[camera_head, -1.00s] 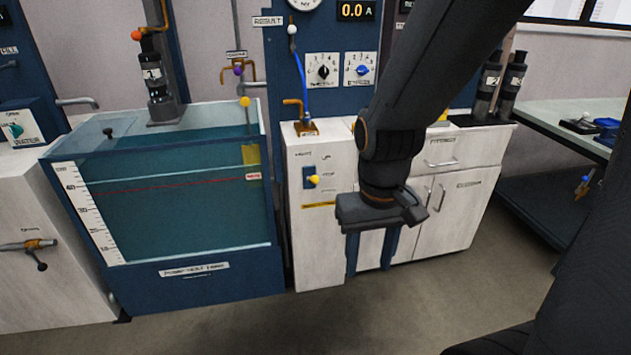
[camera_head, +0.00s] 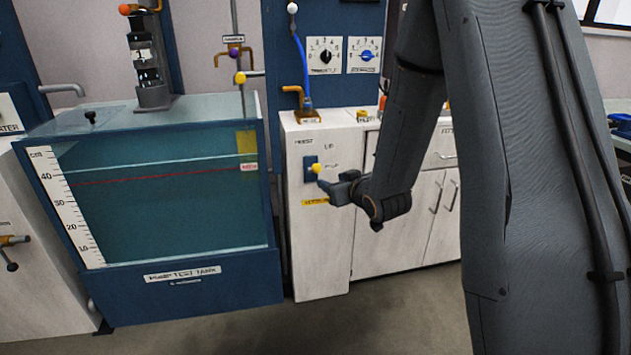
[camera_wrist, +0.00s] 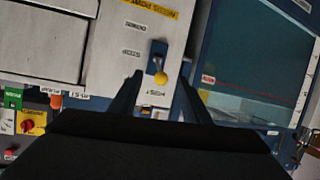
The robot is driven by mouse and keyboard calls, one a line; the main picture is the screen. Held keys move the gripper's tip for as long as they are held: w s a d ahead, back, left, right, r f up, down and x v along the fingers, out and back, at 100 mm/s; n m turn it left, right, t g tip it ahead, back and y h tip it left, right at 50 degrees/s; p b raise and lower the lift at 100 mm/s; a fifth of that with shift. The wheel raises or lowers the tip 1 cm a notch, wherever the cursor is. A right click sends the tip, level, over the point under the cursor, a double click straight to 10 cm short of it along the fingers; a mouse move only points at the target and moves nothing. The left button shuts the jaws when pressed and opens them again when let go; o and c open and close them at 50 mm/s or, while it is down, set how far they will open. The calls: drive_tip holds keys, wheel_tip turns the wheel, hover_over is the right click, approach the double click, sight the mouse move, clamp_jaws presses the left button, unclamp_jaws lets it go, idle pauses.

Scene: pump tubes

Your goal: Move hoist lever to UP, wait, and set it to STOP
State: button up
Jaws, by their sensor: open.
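The hoist lever has a yellow ball knob (camera_head: 316,169) on a small blue plate, on the white cabinet front (camera_head: 322,240) under the HOIST label. In the head view the knob is about level with the STOP label; its exact setting is hard to tell. My gripper (camera_head: 327,186) is at the panel, just right of and below the knob, its fingers partly hidden. In the wrist view, which is upside down, the knob (camera_wrist: 160,78) appears between the two open fingertips (camera_wrist: 160,88). The fingers hold nothing, and contact with the knob is not visible.
The water-filled pump test tank (camera_head: 205,275) stands left of the hoist cabinet. Dials (camera_head: 325,55) and a hanging blue hose (camera_head: 301,65) are above it. Cabinet doors with handles (camera_head: 436,195) lie to the right, behind my arm. The floor in front is clear.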

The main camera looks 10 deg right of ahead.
sight(319, 170)
drive_tip(key=w+t+b, duration=0.1)
drive_tip(key=w+t+y+b, duration=0.1)
drive_tip(key=w+f+t+y, duration=0.1)
drive_tip(key=shift+w+a+n+t+b, duration=0.15)
drive_tip(key=shift+a+n+t+b, duration=0.15)
drive_tip(key=shift+a+n+b, duration=0.1)
drive_tip(key=x, duration=0.7)
drive_tip(key=shift+w+a+r, duration=0.15)
drive_tip(key=shift+w+r, duration=0.05)
clamp_jaws()
